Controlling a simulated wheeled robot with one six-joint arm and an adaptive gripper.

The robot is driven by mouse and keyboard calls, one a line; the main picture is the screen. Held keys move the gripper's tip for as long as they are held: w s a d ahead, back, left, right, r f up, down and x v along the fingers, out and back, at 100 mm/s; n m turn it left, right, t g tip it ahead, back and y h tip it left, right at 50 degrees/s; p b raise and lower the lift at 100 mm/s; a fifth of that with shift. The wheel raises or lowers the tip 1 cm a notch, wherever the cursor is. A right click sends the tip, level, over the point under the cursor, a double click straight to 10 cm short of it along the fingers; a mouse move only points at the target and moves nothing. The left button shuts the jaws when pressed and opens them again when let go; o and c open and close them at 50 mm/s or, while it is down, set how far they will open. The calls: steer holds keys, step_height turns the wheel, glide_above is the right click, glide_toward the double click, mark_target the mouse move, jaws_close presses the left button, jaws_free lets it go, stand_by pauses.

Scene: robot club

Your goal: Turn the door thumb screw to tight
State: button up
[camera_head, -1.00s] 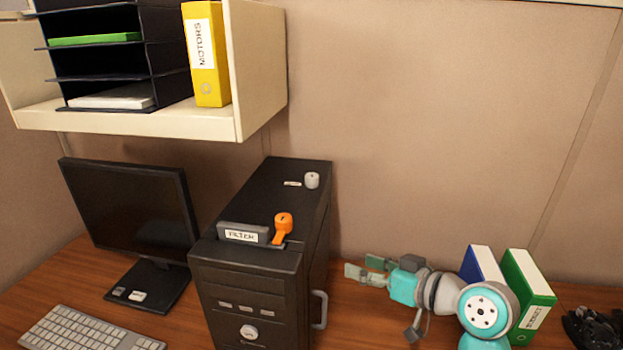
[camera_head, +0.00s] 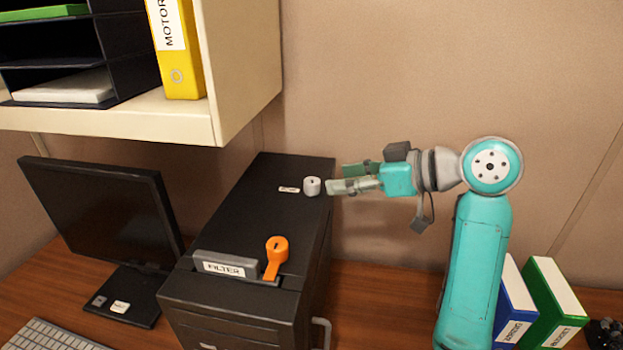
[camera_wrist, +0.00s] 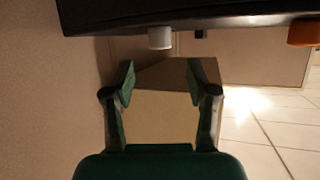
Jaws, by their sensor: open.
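The pale grey thumb screw (camera_head: 312,187) stands on the top of the black computer case (camera_head: 240,210), near its back right edge, beside a small label too small to read. My gripper (camera_head: 337,179) is open and level, just right of the screw, pointing left at it. In the wrist view the thumb screw (camera_wrist: 160,38) lies ahead, centred between the spread fingers (camera_wrist: 161,80) and beyond their tips. The fingers look apart from it. The screw's marking and how far it is turned cannot be made out.
An orange knob with a lever (camera_head: 277,250) and a FILTER panel (camera_head: 226,264) sit at the case's front top edge. A shelf (camera_head: 245,70) overhangs at upper left. A monitor (camera_head: 105,220) stands left; blue and green binders (camera_head: 548,300) stand right. The wall behind is bare.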

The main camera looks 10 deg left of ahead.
mark_target(315, 182)
steer(key=x, duration=0.7)
steer(key=shift+w+a+f, duration=0.15)
steer(key=shift+a, duration=0.2)
jaws_close()
steer(key=shift+t, duration=0.3)
steer(key=shift+m+t+h, duration=0.8)
steer(key=shift+m+t, duration=0.6)
steer(key=shift+m, duration=0.1)
jaws_free()
